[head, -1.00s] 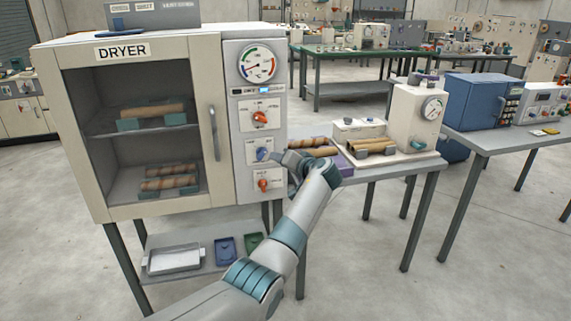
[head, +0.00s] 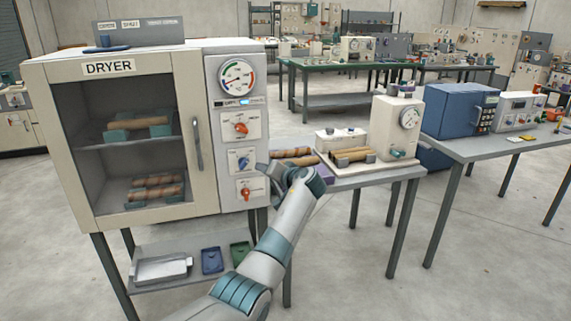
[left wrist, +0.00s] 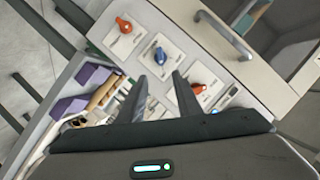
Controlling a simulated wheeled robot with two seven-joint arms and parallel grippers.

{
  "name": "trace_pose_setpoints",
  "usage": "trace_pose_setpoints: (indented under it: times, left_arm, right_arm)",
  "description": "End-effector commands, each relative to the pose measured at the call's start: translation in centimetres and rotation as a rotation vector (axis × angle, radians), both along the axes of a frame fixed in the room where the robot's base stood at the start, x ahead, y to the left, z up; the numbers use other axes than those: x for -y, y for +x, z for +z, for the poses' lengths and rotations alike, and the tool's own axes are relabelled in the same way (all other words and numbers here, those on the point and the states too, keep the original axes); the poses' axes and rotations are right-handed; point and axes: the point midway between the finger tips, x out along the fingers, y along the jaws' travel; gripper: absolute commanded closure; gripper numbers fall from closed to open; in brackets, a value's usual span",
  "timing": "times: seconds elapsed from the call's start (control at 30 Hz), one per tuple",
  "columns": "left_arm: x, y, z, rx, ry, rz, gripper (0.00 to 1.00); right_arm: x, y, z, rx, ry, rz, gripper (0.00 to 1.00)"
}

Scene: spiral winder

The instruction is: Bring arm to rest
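My left arm comes up from the bottom of the head view. Its gripper (head: 272,170) is just right of the dryer's (head: 195,140) control panel. In the left wrist view the two dark fingers (left wrist: 158,85) are spread with nothing between them. The panel's blue knob (left wrist: 160,55) shows just past the fingertips, and it also shows in the head view (head: 243,162). Orange-red knobs are above (head: 240,127) and below it (head: 246,194). The gripper looks apart from the knobs. My right gripper is not in view.
The dryer door, with its vertical handle (head: 197,143), is closed on several wound tubes (head: 155,188). A table with a cream machine (head: 395,128) and tubes (head: 352,155) stands to the right. Trays (head: 160,268) lie on the lower shelf. Open floor is at the lower right.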

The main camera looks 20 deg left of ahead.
Motion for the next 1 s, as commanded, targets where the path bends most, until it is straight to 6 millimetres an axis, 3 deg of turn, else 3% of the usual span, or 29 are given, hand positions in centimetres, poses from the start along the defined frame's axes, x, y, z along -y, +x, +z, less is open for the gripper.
trace_pose_setpoints:
  times: [0.17,0.27,0.37,0.47,0.67,0.87,1.0]
  left_arm:
    - [0.1,0.0,-0.5,-0.005,-0.001,-0.004,0.69]
    - [0.2,-0.2,-2.0,-0.022,-0.006,-0.017,0.69]
    - [0.5,-0.5,-5.0,-0.051,-0.016,-0.046,0.69]
    - [1.1,-1.1,-9.3,-0.095,-0.034,-0.087,0.69]
    - [2.7,-4.1,-20.8,-0.203,-0.094,-0.196,0.69]
    - [4.5,-9.2,-32.3,-0.306,-0.171,-0.299,0.69]
    - [5.8,-13.9,-39.8,-0.370,-0.235,-0.362,0.69]
  right_arm:
    - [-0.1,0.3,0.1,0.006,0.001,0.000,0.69]
    - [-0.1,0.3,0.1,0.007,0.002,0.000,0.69]
    - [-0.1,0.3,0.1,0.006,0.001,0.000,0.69]
    - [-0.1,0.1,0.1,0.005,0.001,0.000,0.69]
    - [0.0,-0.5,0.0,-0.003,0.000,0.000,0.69]
    - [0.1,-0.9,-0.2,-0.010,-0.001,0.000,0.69]
    - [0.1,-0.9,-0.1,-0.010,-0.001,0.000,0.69]
